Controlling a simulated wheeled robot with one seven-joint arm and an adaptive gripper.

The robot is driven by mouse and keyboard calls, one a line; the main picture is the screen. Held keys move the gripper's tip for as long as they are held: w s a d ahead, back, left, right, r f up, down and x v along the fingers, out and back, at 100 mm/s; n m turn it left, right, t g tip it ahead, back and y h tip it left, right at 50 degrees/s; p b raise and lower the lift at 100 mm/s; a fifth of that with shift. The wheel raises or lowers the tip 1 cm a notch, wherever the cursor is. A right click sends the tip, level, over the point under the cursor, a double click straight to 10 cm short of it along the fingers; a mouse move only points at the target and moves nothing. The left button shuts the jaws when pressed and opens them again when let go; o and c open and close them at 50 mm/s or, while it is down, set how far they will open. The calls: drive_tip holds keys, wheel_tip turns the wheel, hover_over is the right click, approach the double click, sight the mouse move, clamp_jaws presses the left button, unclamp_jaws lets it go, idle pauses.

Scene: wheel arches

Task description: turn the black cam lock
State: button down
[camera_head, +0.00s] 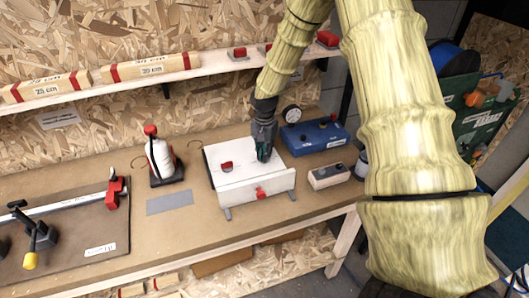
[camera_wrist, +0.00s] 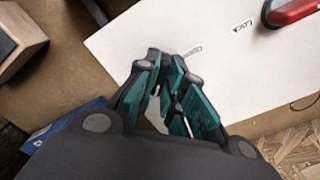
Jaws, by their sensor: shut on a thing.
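A white box (camera_head: 240,185) with a flat top sits on the workbench; its top fills much of the wrist view (camera_wrist: 215,45). My gripper (camera_head: 263,154) points down onto the right part of this top. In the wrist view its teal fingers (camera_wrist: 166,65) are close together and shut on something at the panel. The black cam lock itself is hidden by the fingers, so I cannot tell its angle. Just beyond the fingertips are a printed label "Open" (camera_wrist: 190,51) and a label "Lock" (camera_wrist: 241,27).
A red handle (camera_head: 226,167) is on the box top left of my gripper, and a red knob (camera_head: 260,193) is on the front. A blue case (camera_head: 314,137) and a pale switch box (camera_head: 328,176) stand to the right.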

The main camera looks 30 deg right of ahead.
drive_tip(key=n, duration=1.3)
drive_tip(key=shift+n+p, duration=0.4)
drive_tip(key=n, duration=0.6)
drive_tip(key=shift+p, duration=0.4)
drive_tip(key=n+p, duration=0.1)
drive_tip(key=n, duration=0.5)
drive_tip(key=shift+w, duration=0.1)
drive_tip(key=c, duration=1.5)
unclamp_jaws()
